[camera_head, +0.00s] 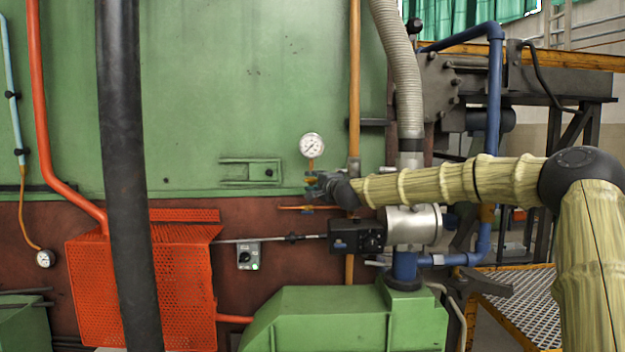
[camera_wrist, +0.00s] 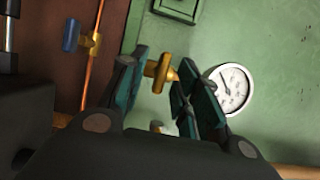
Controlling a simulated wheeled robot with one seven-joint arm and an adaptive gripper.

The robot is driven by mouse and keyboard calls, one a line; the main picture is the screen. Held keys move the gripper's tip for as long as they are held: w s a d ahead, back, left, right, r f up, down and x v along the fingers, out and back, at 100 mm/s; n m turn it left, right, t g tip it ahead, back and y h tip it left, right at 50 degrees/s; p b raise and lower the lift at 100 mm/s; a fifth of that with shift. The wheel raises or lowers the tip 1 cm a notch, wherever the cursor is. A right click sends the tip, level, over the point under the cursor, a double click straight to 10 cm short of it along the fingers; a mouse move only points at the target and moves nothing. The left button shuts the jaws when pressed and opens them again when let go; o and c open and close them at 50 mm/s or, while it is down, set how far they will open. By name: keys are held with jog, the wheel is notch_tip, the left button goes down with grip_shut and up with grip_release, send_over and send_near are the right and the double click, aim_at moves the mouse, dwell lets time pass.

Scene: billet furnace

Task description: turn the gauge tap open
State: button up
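The round white gauge (camera_head: 312,146) is on the green furnace wall, and its dial also shows in the wrist view (camera_wrist: 232,88). A brass tap (camera_wrist: 160,72) is left of the dial in the wrist view. My gripper (camera_head: 318,186) is just below the gauge in the head view and covers the tap there. In the wrist view my gripper (camera_wrist: 163,64) has its teal-padded fingers apart, with the brass tap between their tips. The tap's ends are close to both pads; I cannot tell whether they touch.
A second tap with a blue handle (camera_wrist: 72,36) sits on an orange pipe (camera_wrist: 96,45) left of my fingers. Below my arm are a dark actuator box (camera_head: 352,237) and a silver cylinder (camera_head: 415,225). A thick black pipe (camera_head: 125,170) stands at left.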

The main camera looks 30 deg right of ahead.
jog(key=shift+w+d+p, duration=0.15)
jog(key=shift+w+p, duration=0.15)
jog(key=shift+w, duration=0.8)
grip_shut()
